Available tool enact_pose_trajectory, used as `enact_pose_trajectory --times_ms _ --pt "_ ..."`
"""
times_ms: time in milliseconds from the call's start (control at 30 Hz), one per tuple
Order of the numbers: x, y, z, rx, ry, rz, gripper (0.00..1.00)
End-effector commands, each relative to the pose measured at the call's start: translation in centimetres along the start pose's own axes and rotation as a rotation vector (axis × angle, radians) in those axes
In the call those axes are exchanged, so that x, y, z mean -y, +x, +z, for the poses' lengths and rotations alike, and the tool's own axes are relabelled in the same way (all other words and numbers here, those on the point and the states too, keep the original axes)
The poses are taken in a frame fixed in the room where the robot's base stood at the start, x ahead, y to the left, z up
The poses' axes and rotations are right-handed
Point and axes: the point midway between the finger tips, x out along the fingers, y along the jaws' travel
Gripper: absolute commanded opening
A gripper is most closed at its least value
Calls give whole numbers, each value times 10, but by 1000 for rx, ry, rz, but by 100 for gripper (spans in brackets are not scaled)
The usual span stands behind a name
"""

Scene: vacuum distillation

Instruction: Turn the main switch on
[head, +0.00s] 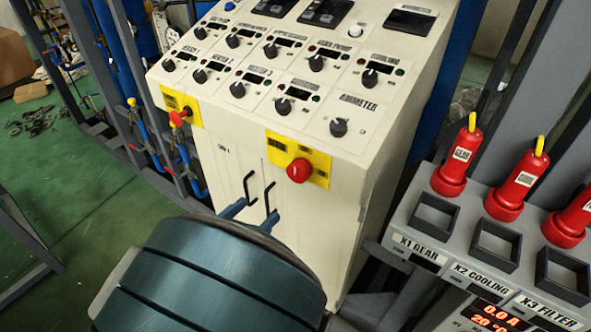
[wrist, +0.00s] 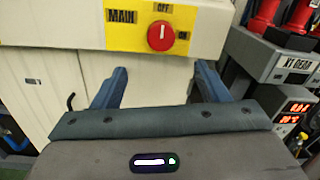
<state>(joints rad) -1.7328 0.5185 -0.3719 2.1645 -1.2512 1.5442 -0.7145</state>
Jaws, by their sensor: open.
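The main switch is a round red knob (wrist: 160,38) on a yellow plate marked OFF above and ON at the right. Its white mark points up, toward OFF. In the head view this knob (head: 299,171) sits on the right yellow plate of the cream control cabinet's front. My gripper (wrist: 160,86) is open and empty, its two blue fingers spread apart. The fingers are below the knob in the wrist view, one to each side, and do not touch it. In the head view my gripper (head: 256,212) is in front of the cabinet doors, lower than the knob.
Another red knob (head: 178,117) is on the left yellow plate. Black door handles (head: 269,197) stick out near my fingers. Several black dials (head: 283,106) cover the sloped top. A grey rack (head: 459,230) with red plugs stands close on the right. Green floor is at left.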

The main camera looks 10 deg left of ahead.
Motion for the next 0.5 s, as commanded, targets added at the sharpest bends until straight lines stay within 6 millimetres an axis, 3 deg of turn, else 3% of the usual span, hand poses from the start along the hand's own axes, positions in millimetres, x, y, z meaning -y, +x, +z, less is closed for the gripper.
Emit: enact_pose_trajectory --times_ms 167,500 --pt "1 26 1 0 -3 -4 68" --pt "2 98 0 -1 -2 -5 68"
